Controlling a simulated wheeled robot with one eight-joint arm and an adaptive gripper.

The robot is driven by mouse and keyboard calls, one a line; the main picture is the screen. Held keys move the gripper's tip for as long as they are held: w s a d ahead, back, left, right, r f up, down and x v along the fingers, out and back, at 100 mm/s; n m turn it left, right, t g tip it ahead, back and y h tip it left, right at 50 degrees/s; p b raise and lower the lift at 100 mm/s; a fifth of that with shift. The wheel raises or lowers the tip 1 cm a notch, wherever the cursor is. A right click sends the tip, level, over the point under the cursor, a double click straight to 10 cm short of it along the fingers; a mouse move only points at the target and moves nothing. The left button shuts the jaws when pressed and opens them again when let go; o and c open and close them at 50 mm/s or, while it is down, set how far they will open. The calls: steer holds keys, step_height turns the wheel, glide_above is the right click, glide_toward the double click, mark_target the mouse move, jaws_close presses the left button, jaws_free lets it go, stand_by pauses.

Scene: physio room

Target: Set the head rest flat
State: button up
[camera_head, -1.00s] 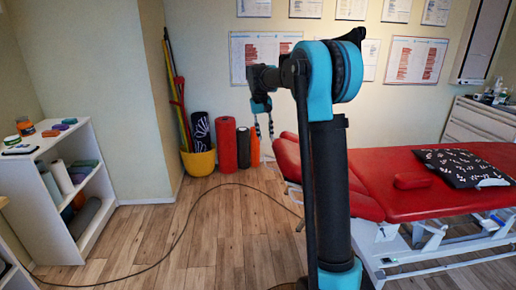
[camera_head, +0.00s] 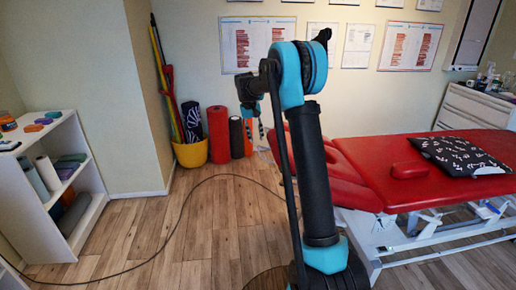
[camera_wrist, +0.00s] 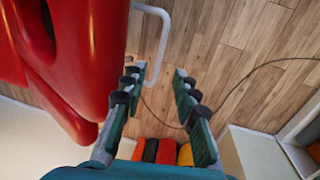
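The red treatment table (camera_head: 372,160) stands at the right. Its red head rest (camera_head: 345,187) is at the near left end, partly hidden behind my arm. It looks sloped rather than level with the table top, but the exact angle is hard to tell. In the wrist view the red padding (camera_wrist: 92,60) fills the left side, close beside the left finger. A white bent bar (camera_wrist: 163,30) shows beyond the fingertips. My gripper (camera_wrist: 158,75) is open with nothing between its fingers. In the head view my gripper (camera_head: 261,122) hangs beside the table's head end.
A black patterned pillow (camera_head: 460,157) lies on the table. A yellow bin (camera_head: 191,153) and upright rolls (camera_head: 218,135) stand by the wall. A white shelf (camera_head: 88,170) is at left. A dark cable (camera_head: 165,235) crosses the open wooden floor.

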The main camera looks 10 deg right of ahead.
mark_target(259, 151)
steer(key=shift+d+f, duration=0.2)
steer(key=shift+f, duration=0.85)
steer(key=shift+d+f, duration=0.15)
steer(key=shift+f, duration=0.85)
steer(key=shift+d+f, duration=0.2)
steer(key=shift+f, duration=0.85)
jaws_close()
